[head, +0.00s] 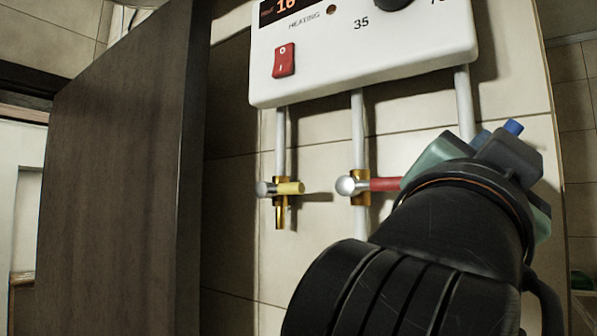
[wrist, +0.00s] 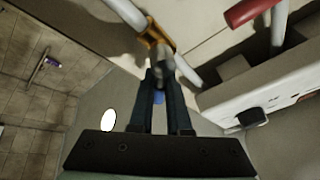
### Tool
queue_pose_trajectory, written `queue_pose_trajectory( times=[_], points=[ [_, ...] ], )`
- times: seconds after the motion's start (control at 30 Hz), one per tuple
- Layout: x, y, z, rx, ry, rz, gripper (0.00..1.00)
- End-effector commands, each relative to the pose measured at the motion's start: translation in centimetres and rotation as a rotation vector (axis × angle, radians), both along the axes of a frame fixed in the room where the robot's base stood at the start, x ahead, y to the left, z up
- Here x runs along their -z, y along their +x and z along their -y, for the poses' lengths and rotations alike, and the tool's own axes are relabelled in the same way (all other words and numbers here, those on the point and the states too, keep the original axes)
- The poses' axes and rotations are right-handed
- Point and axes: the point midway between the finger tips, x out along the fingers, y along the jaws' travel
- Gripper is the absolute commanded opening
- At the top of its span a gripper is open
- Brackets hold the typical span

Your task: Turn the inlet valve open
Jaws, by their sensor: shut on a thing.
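The inlet valve appears to be the blue-handled one on the right pipe (head: 465,105) under the white heater (head: 365,50). In the head view my gripper (head: 492,145) hides its body, and only the blue handle tip (head: 513,127) pokes out past the fingers. In the wrist view my gripper (wrist: 161,78) is shut on the handle, with a bit of blue showing between the fingers. The brass valve body (wrist: 157,40) and grey knob lie just beyond the fingertips. The handle's exact angle to the pipe is hard to tell.
A red-handled valve (head: 384,184) on the middle pipe is close left of my gripper. A dark wooden panel (head: 120,160) stands at the left. Tiled wall lies behind the pipes.

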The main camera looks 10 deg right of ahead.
Motion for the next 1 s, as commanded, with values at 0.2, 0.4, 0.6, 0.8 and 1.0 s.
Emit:
queue_pose_trajectory(
  times=[0.2,0.4,0.6,0.8,1.0],
  points=[
    [-0.5,0.3,-0.2,0.002,-0.134,-0.157,0.00],
    [-0.8,0.7,-0.6,0.003,-0.254,-0.297,0.00],
    [-1.0,1.1,-0.9,0.002,-0.357,-0.419,0.00],
    [-1.0,1.4,-1.2,0.002,-0.433,-0.508,0.00],
    [-0.9,1.6,-1.3,0.001,-0.477,-0.559,0.00]
  ],
)
